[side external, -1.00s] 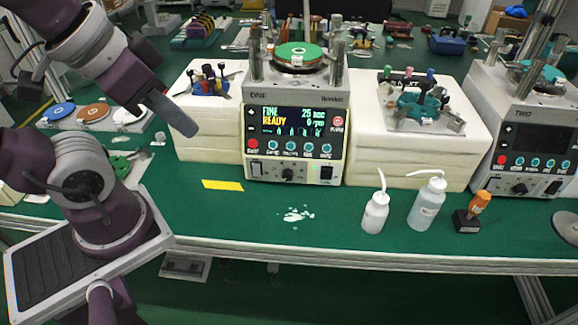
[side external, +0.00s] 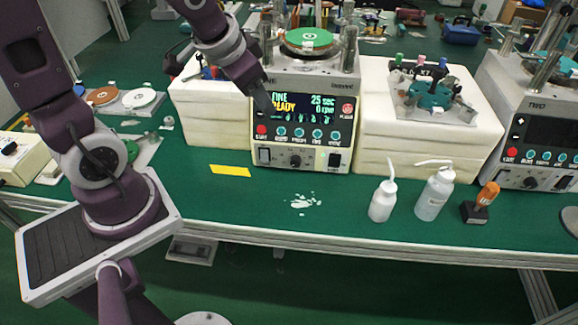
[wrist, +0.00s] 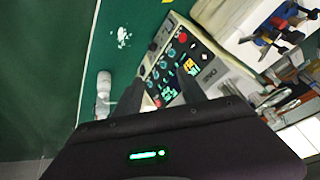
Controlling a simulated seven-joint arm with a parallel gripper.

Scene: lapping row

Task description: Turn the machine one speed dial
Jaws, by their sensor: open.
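Machine one (side external: 345,75) is a pale box with a lit screen reading 25 sec and 0 rpm. Its dark round dial (side external: 295,161) is low on the front panel, below a row of teal buttons (side external: 299,132). My gripper (side external: 263,101) is in front of the panel's upper left, above and left of the dial, and hides part of the screen's left edge. In the wrist view my gripper (wrist: 160,94) has its two dark fingers apart with nothing held between them. The panel (wrist: 172,62) appears tilted beyond them. I cannot tell the fingers' distance from it.
Two white bottles (side external: 382,201) (side external: 434,193) and an orange-handled tool (side external: 486,196) stand front right. Foam blocks (side external: 410,140) flank machine one; machine two (side external: 535,115) is at right. A yellow strip (side external: 230,170) and white flakes (side external: 302,202) lie on the green bench.

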